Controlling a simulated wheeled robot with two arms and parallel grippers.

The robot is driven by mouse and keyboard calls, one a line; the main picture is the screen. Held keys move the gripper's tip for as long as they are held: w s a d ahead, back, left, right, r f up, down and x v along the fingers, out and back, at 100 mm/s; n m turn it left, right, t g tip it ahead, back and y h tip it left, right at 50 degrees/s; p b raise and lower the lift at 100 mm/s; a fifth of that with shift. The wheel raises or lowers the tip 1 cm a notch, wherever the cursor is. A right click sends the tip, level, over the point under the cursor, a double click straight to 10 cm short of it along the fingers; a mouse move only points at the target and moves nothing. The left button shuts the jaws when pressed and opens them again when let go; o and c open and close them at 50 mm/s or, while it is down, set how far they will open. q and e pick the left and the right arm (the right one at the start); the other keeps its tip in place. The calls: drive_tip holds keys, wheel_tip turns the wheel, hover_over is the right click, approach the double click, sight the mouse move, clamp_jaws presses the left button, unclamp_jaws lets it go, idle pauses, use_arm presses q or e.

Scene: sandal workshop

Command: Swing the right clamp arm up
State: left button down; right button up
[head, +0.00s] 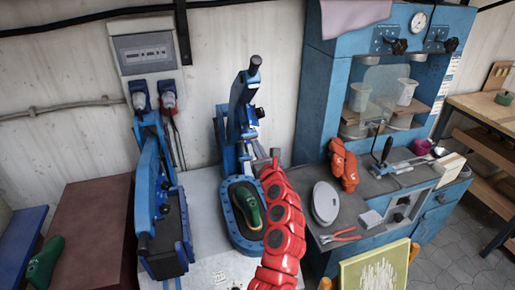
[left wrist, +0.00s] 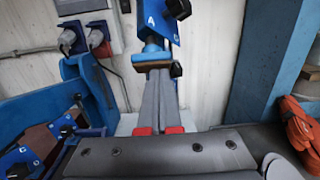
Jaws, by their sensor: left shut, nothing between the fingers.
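The right clamp arm (head: 243,98) is blue with a black knob on top. It stands steeply upright behind an oval blue bed (head: 231,236) that holds a green shoe form (head: 247,205). In the left wrist view a blue clamp part marked A (left wrist: 162,22) has a brown-edged pad (left wrist: 150,61) below it. My left gripper (left wrist: 158,75) is shut and empty, its grey fingertips at the pad's underside; I cannot tell whether they touch. In the head view my red left arm partly covers the bed's right side. My right gripper is not in view.
The left clamp (head: 150,185) stands close by on the left, its blue arm sloping down. A blue press cabinet (head: 320,95) is on the right, with orange gloves (head: 344,165), an oval white plate (head: 325,203) and red pliers (head: 340,236) on its bench.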

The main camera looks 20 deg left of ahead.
sight(240, 113)
use_arm(q)
drive_tip(key=r, duration=0.1)
drive_tip(key=w+a+r, duration=0.1)
drive_tip(key=r, duration=0.1)
drive_tip(key=w+r, duration=0.1)
drive_tip(key=shift+a+r, duration=0.15)
drive_tip(key=shift+r, duration=0.15)
drive_tip(key=shift+s, duration=0.1)
